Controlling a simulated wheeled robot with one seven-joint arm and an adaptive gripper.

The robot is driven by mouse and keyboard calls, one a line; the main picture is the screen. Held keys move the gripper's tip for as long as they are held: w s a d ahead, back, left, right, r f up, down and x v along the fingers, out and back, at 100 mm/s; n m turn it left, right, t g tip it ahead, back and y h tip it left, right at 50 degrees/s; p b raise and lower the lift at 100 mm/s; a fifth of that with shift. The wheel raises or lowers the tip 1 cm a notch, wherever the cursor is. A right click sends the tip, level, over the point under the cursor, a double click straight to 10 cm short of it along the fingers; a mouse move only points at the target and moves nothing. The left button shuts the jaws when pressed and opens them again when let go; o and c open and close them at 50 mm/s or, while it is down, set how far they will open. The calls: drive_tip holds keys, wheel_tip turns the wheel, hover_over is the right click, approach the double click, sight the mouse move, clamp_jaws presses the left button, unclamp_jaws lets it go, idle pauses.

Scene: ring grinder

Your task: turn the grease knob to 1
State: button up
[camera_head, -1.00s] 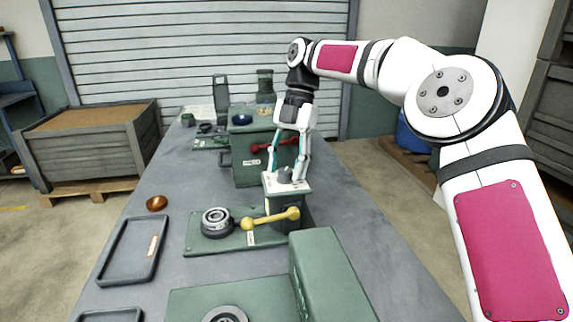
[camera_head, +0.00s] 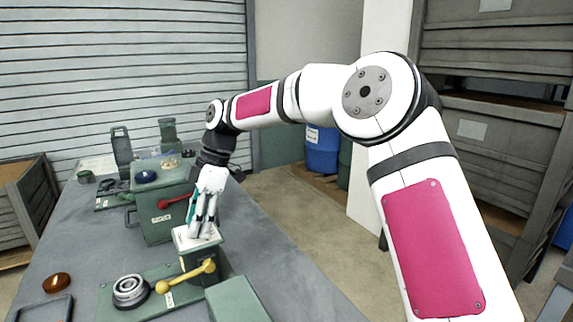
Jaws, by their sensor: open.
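A green box (camera_head: 203,264) with a white top plate (camera_head: 184,236) stands on the near machine on the bench. A small grey knob shows on this plate in the earlier frame; now my fingers mostly hide it. I cannot read its setting or confirm from lettering that it is the grease knob. My gripper (camera_head: 202,232) points down at the plate, with its fingers apart around the knob's place. I cannot tell whether they touch the knob.
A yellow lever (camera_head: 186,278) and a round metal chuck (camera_head: 130,290) sit beside the box. A larger green box (camera_head: 155,212) with a red lever (camera_head: 174,201) stands behind. A copper-coloured bowl (camera_head: 57,282) and a dark tray (camera_head: 42,310) lie left.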

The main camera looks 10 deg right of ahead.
drive_tip(key=m+p, duration=0.1)
drive_tip(key=m, duration=0.1)
drive_tip(key=m+t, duration=0.1)
drive_tip(key=m, duration=0.1)
drive_tip(key=shift+s+r+t+p, duration=0.15)
drive_tip(key=shift+s+t+p, duration=0.05)
drive_tip(key=shift+t+p, duration=0.15)
drive_tip(key=m+t+p, duration=0.1)
drive_tip(key=m, duration=0.2)
drive_tip(key=shift+m, duration=0.3)
drive_tip(key=m, duration=0.2)
drive_tip(key=m+t+p, duration=0.1)
drive_tip(key=shift+s+a+m+t+h, duration=0.15)
drive_tip(key=shift+m+t+h, duration=0.1)
drive_tip(key=shift+m+h, duration=0.15)
drive_tip(key=m+t+h+p, duration=0.1)
drive_tip(key=m, duration=0.2)
drive_tip(key=v, duration=1.4)
drive_tip(key=s+d+r+m+h, duration=0.2)
drive_tip(key=s+d+r+m, duration=0.1)
drive_tip(key=s+d, duration=1)
drive_tip(key=shift+s+r+t+p, duration=0.35)
drive_tip(key=shift+s+r, duration=0.25)
drive_tip(key=shift+s, duration=0.15)
